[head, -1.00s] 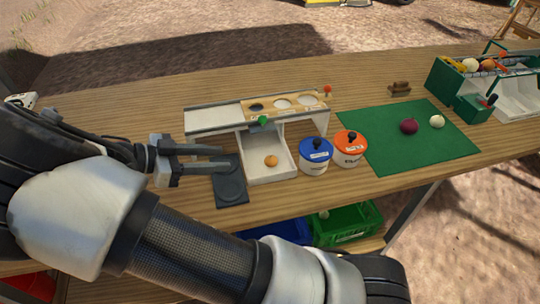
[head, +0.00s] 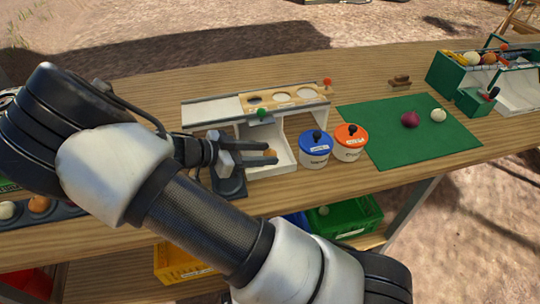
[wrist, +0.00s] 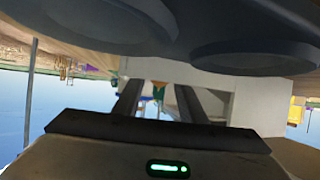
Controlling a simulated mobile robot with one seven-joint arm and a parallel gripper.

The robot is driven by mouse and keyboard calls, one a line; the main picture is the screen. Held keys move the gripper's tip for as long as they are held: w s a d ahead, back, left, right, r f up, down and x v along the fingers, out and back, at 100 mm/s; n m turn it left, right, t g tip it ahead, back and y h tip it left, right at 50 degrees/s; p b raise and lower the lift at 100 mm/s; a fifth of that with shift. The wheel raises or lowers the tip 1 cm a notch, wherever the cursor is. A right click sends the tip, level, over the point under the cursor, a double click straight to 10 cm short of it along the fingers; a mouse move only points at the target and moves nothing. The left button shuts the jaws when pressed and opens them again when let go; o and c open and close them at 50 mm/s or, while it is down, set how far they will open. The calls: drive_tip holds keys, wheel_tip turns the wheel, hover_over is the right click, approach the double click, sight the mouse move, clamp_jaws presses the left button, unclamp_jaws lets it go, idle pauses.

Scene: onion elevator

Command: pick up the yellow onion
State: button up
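The yellow onion (head: 271,153) is a small orange-yellow ball in the white chute tray (head: 283,170) below the raised sorting board. My gripper (head: 267,154) is open, its fingers reaching over the tray from the left. In the head view the onion shows partly between the fingertips, which hide some of it. I see no grip on it. In the wrist view both fingers (wrist: 159,104) are apart, and a small orange patch (wrist: 159,84) shows between them, probably the onion.
A blue-lidded pot (head: 316,147) and an orange-lidded pot (head: 350,142) stand just right of the tray. The sorting board (head: 212,109) with a green knob (head: 261,113) is above and behind. A red onion (head: 409,119) and white onion (head: 438,115) lie on a green mat (head: 390,150).

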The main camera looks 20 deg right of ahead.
drive_tip(key=shift+d+f, duration=0.15)
drive_tip(key=shift+d, duration=0.1)
drive_tip(key=c, duration=0.9)
drive_tip(key=shift+o, duration=0.2)
wheel_tip(320, 180, up, 18)
drive_tip(key=p, duration=0.3)
